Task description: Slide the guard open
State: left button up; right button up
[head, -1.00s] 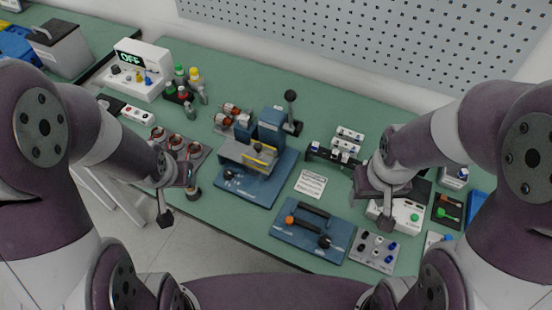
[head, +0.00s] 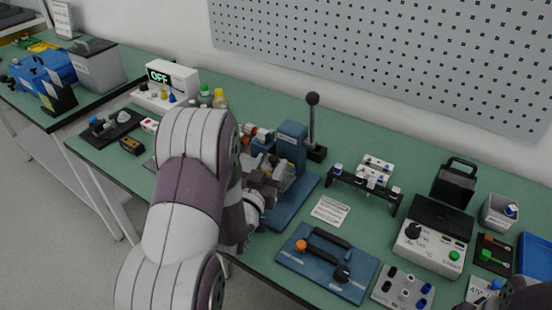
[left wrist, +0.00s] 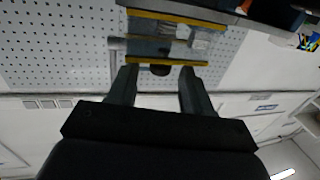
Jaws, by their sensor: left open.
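The guard (left wrist: 165,48) is a see-through panel with yellow strips along its upper and lower edges, at the top middle of the left wrist view. A dark round knob (left wrist: 160,70) sits at its lower edge. My left gripper (left wrist: 159,72) is open, with one finger on each side of the knob and a visible gap to each. In the head view my left gripper (head: 262,188) is at the front of the blue press fixture (head: 293,140), and my left arm hides most of the guard there. At the bottom right, only part of my right arm's end shows; its jaws are unclear.
The blue press has an upright black-knobbed lever (head: 312,115). A blue plate with a black handle (head: 325,255) lies to its right, near the front edge. A grey tester (head: 430,248) and a black rack (head: 365,190) stand farther right. A pegboard (head: 380,60) is behind.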

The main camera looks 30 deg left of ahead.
pick_arm(q)
jog(key=shift+w+a, duration=0.2)
jog(key=shift+w, duration=1.25)
pick_arm(e)
jog(key=shift+r, duration=0.1)
pick_arm(q)
grip_shut()
jog(key=a, duration=0.3)
jog(key=a+b, duration=0.1)
jog(key=a, duration=0.4)
jog(key=shift+w+a, duration=0.3)
pick_arm(e)
jog(key=shift+f, duration=0.7)
pick_arm(q)
jog(key=shift+r, duration=0.1)
pick_arm(e)
jog(key=shift+d, duration=0.1)
pick_arm(q)
grip_release()
jog(key=shift+a, duration=0.2)
